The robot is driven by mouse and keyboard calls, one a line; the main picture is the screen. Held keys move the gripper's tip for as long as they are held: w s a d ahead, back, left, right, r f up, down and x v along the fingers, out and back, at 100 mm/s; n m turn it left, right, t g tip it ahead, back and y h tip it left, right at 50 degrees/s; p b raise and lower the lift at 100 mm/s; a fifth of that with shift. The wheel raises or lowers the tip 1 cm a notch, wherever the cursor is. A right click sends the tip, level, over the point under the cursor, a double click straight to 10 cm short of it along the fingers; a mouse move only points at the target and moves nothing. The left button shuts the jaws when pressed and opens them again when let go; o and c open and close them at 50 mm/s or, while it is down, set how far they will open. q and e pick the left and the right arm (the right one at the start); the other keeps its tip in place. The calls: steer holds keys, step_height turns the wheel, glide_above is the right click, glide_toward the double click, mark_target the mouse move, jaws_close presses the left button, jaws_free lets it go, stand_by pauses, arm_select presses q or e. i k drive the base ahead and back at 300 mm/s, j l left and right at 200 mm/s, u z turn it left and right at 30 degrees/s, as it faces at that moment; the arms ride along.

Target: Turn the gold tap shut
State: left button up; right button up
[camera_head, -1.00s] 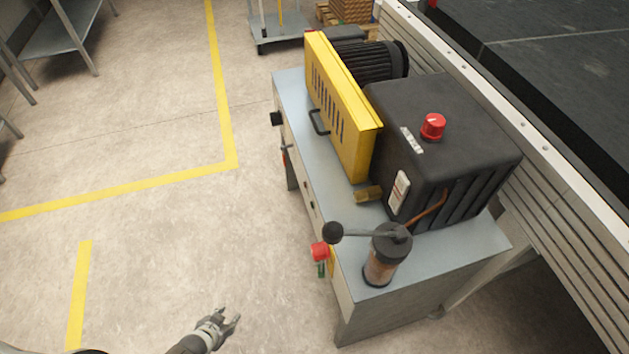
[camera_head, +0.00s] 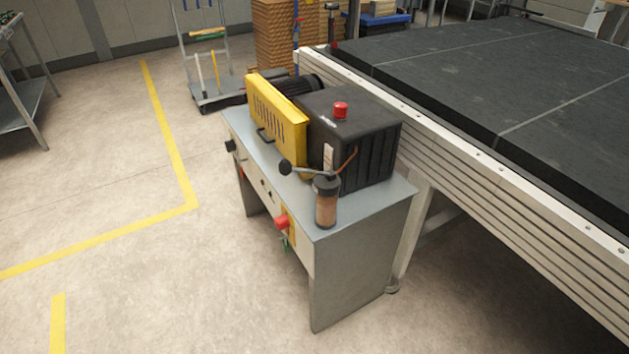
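The gold tap cannot be clearly made out now; the area by the near end of the yellow guard (camera_head: 276,112) is partly covered by a lever with a black ball knob (camera_head: 285,168). The machine is a black ribbed housing (camera_head: 365,138) with a red knob (camera_head: 340,110) on top, standing on a grey metal bench (camera_head: 362,212). The lever joins the black top of a brownish cylinder (camera_head: 326,208) at the bench's near corner. Neither of my grippers is in view.
A red button (camera_head: 282,222) sticks out from the bench's front. A long dark-topped table (camera_head: 500,85) with a ribbed pale side runs along the right. A trolley (camera_head: 215,95) stands at the back. The floor left of the bench is open, with yellow lines (camera_head: 168,135).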

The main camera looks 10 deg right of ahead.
mark_target(301, 176)
steer(key=k+z, duration=0.15)
steer(key=z, duration=3.25)
steer(key=k+j+z, duration=0.2)
steer(key=z, duration=0.15)
steer(key=k+j+z, duration=0.5)
steer(key=z, duration=0.2)
steer(key=k+j, duration=0.35)
steer(key=k, duration=0.15)
steer(key=k+j, duration=0.35)
steer(key=k, duration=0.2)
steer(key=k+j, duration=0.35)
steer(key=k, duration=0.15)
